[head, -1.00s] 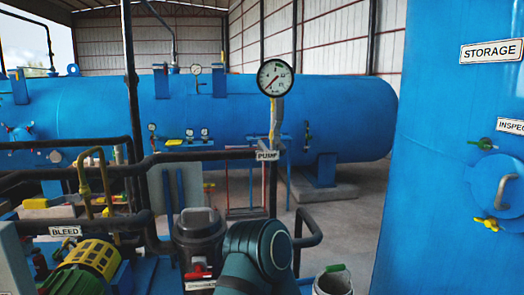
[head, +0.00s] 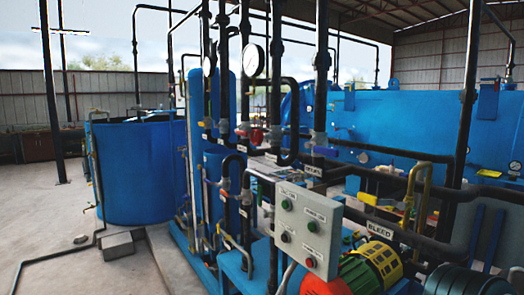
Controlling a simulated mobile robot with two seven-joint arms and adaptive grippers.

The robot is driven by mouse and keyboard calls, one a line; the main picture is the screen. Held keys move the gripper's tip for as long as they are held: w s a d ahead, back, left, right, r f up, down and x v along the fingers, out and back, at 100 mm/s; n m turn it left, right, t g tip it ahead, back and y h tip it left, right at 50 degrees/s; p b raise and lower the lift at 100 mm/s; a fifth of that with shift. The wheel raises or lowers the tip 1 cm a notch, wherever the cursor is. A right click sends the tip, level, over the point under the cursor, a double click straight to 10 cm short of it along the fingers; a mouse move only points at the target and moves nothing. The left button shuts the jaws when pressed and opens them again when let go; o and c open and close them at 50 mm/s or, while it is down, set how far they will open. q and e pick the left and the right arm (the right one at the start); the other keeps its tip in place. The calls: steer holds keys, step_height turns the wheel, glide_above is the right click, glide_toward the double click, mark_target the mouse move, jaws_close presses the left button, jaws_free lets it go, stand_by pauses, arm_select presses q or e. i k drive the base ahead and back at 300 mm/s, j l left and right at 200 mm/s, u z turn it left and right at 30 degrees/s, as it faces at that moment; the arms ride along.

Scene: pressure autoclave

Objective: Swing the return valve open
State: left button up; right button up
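Several valves sit on the dark pipes in the middle of the head view. A valve with a blue lever handle (head: 324,151) is on a vertical pipe, just above a small white label (head: 313,171) too small to read surely. A valve with a red handle (head: 257,134) is to its left. Neither of my grippers is in view.
A grey control box (head: 307,228) with buttons stands in front of the pipes. A yellow-caged motor (head: 372,268) and the BLEED label (head: 381,231) are right of it. A blue open tank (head: 140,170) stands left. The floor at the left is largely clear.

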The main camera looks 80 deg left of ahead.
mark_target(330, 152)
steer(key=u, duration=2.2)
